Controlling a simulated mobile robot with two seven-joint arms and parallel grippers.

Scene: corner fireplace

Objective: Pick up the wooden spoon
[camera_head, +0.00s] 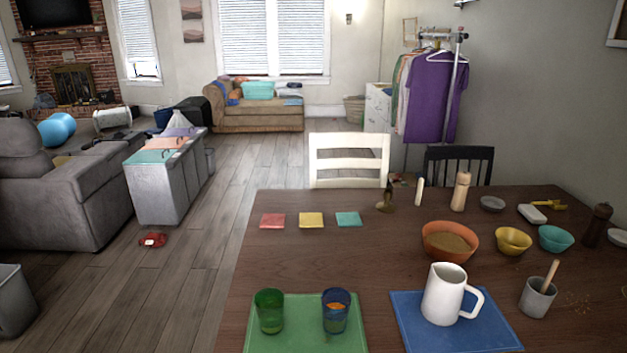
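A light wooden handle (550,276) sticks up, tilted to the right, out of a grey cup (536,301) at the right front of the dark wooden table (300,265). It may be the wooden spoon; its lower end is hidden inside the cup. Neither of my grippers shows in the head view.
A white pitcher (444,296) stands on a blue mat (412,330) left of the cup. A green mat (293,338) bears a green glass (269,312) and a blue glass (336,311). An orange bowl (440,252), yellow bowl (513,241) and teal bowl (555,238) stand behind.

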